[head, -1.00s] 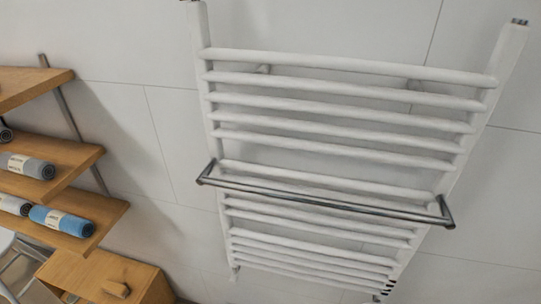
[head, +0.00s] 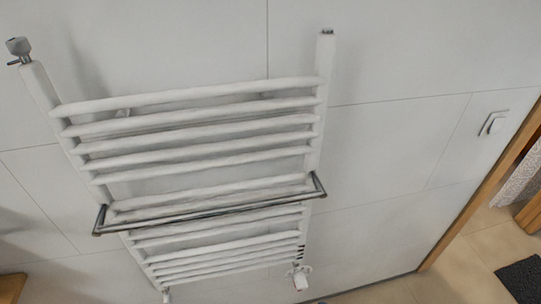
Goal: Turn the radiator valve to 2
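A white towel radiator (head: 205,143) hangs on the tiled wall, left of centre in the head view, with several horizontal bars. A chrome towel rail (head: 215,209) runs across its front. A small white valve head (head: 301,277) sits at the radiator's lower right end, near the floor. Its numbers are too small to read. A grey metal fitting (head: 18,47) tops the left upright, and a small dark cap tops the right upright. Neither of my grippers shows.
A white wall switch (head: 493,123) is at the right. A wooden door frame (head: 478,190) slants down beside it, with tiled floor and a dark mat (head: 523,279) beyond. A wooden shelf corner (head: 12,287) shows at lower left.

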